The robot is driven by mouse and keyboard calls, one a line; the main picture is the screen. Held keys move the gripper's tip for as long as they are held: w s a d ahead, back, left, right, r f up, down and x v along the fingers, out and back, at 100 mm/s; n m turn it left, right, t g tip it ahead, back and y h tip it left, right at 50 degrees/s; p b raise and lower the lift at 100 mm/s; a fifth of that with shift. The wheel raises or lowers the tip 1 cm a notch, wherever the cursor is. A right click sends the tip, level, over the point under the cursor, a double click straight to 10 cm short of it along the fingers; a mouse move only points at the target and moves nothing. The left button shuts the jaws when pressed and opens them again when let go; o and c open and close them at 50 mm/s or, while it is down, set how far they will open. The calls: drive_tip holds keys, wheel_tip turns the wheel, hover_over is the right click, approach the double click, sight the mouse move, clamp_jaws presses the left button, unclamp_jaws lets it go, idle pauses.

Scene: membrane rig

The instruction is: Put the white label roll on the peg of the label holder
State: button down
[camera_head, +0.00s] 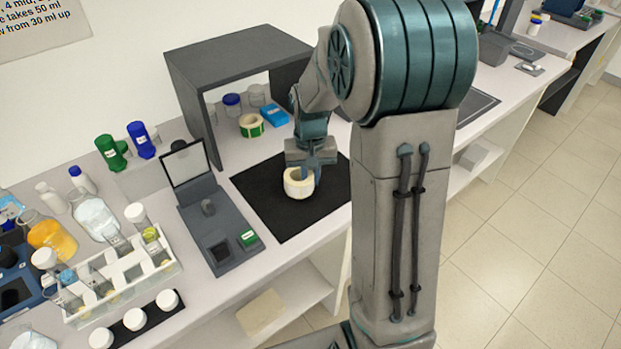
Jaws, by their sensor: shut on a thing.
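The white label roll (297,186) is a short cream-white ring at the black mat, its open top facing up. My gripper (309,172) points down and is shut on the roll, at its upper far side. I cannot tell whether the roll touches the mat or is just above it. My arm hides part of the bench behind the gripper.
The black mat (262,196) is otherwise clear. A dark grey open shelf (235,52) stands behind it, with a green-and-cream roll (251,125), a blue box (274,115) and jars underneath. Left are a vial rack (124,268), bottles and flasks.

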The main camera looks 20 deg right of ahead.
drive_tip(key=shift+f, duration=0.75)
drive_tip(key=shift+f, duration=0.25)
drive_tip(key=c, duration=1.4)
unclamp_jaws()
drive_tip(key=shift+r, duration=0.1)
drive_tip(key=shift+c, duration=0.2)
